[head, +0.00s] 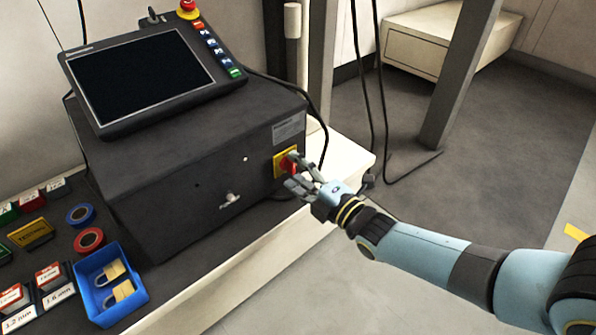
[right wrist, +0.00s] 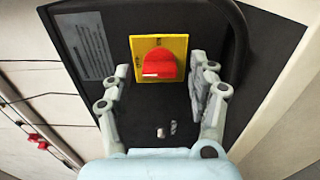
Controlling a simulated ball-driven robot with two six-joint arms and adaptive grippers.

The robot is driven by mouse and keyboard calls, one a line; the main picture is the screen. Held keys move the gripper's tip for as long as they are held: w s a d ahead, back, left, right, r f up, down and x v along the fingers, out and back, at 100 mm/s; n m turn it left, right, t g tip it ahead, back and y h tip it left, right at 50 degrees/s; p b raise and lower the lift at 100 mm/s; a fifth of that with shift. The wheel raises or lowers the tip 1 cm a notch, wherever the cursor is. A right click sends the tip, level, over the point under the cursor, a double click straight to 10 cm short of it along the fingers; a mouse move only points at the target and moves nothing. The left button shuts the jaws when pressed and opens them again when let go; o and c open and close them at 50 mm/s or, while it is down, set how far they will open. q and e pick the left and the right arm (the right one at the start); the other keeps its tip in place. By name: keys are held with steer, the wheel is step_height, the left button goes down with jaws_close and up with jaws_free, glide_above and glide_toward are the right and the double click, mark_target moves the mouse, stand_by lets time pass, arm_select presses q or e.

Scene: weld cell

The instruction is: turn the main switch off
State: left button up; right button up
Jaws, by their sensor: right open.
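The main switch is a red rotary knob (right wrist: 159,64) on a yellow square plate (right wrist: 178,42), on the side of a dark control box (head: 190,150). In the head view the yellow plate (head: 280,158) shows at the box's right end, with the red knob partly hidden by my fingers. My right gripper (head: 298,172) is open in front of the switch. In the right wrist view its fingers (right wrist: 157,90) stand to either side below the knob, with a gap between them and the knob. Contact is not visible. My left gripper is not in view.
A tilted screen panel (head: 145,75) with a red emergency button (head: 188,8) sits on the box. A blue tray (head: 88,270) with padlocks, tape rolls (head: 88,240) and small labelled boxes lie at the left.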

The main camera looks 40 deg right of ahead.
steer(key=s, duration=1.2)
steer(key=shift+d, duration=0.45)
steer(key=shift+f, duration=0.1)
